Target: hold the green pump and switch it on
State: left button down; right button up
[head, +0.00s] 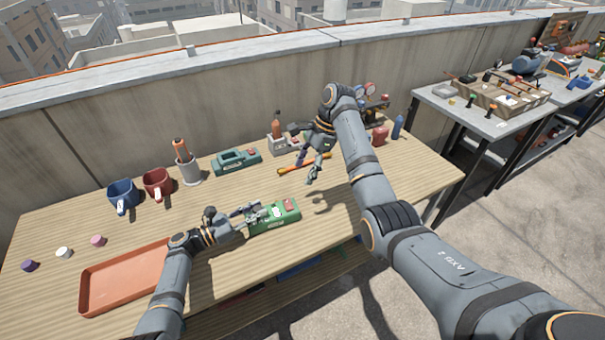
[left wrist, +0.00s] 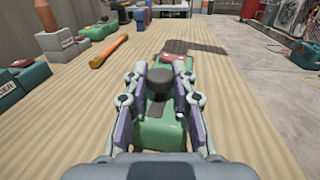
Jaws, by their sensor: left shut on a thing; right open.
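The green pump (head: 271,222) lies on the wooden table, with a red switch (head: 289,204) on top near its right end. My left gripper (head: 262,212) is shut on the pump from its left end. In the left wrist view its fingers (left wrist: 162,78) lie along both sides of a dark part on top of the green body (left wrist: 158,137). The red switch (left wrist: 177,57) shows beyond the fingertips, uncovered. I cannot tell its on or off state. My right gripper (head: 316,170) is open and empty, above the table behind and to the right of the pump.
An orange-handled tool (head: 295,171) lies behind the pump. An orange tray (head: 123,281) lies front left. Table right of the pump is clear.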

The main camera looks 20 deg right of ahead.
pick_arm(q)
jog(key=c, duration=1)
grip_release()
jog(key=shift+o, duration=0.3)
jog(key=o, duration=0.4)
jog(key=shift+c, duration=0.2)
jog(key=shift+a, duration=0.3)
jog(key=p+v, duration=0.2)
jog(key=v, duration=0.6)
jog(key=shift+s+a, duration=0.2)
